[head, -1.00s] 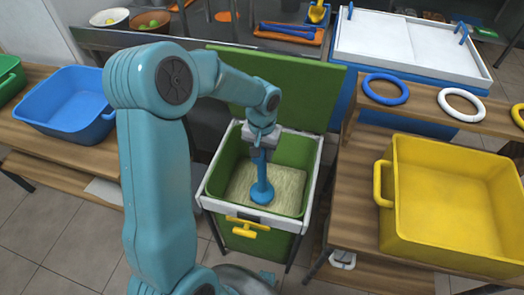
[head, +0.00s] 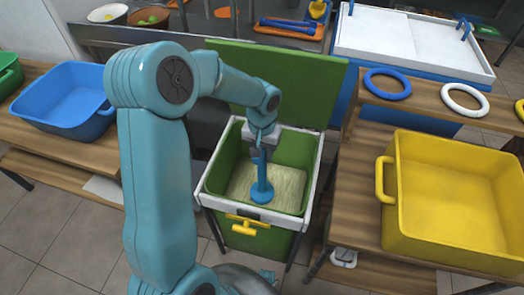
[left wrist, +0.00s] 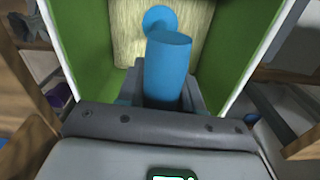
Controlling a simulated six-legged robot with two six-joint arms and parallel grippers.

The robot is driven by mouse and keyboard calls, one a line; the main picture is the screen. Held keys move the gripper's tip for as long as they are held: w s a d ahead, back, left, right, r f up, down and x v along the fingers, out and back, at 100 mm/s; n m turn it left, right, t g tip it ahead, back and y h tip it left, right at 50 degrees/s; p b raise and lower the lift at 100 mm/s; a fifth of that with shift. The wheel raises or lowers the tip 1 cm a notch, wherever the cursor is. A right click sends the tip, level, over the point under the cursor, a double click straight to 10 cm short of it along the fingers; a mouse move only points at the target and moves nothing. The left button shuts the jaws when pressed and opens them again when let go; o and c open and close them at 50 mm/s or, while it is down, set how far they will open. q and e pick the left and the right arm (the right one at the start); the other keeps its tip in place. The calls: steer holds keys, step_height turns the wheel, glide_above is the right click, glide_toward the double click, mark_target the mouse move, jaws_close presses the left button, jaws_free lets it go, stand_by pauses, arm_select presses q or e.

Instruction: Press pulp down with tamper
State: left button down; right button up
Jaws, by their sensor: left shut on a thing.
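The blue tamper (head: 263,190) stands about upright in the green bin (head: 216,172), its round foot on or just above the pale pulp (head: 285,186). My left gripper (head: 260,152) is shut on the top of the tamper's handle. In the left wrist view the handle (left wrist: 168,65) sits between the fingers, with the round foot (left wrist: 160,18) beyond it over the pulp (left wrist: 128,40). The exact contact of foot and pulp is hard to tell. My right gripper is not in view.
The bin's green lid (head: 300,92) stands open behind it. A blue tub (head: 70,100) is on the left table. A yellow tub (head: 455,190) and blue (head: 387,84) and white (head: 464,100) rings are on the right. A yellow handle (head: 248,224) juts from the bin's front.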

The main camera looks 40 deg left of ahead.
arm_select(q)
step_height(320, 180, up, 22)
steer(key=p, duration=1.6)
steer(key=shift+p, duration=0.3)
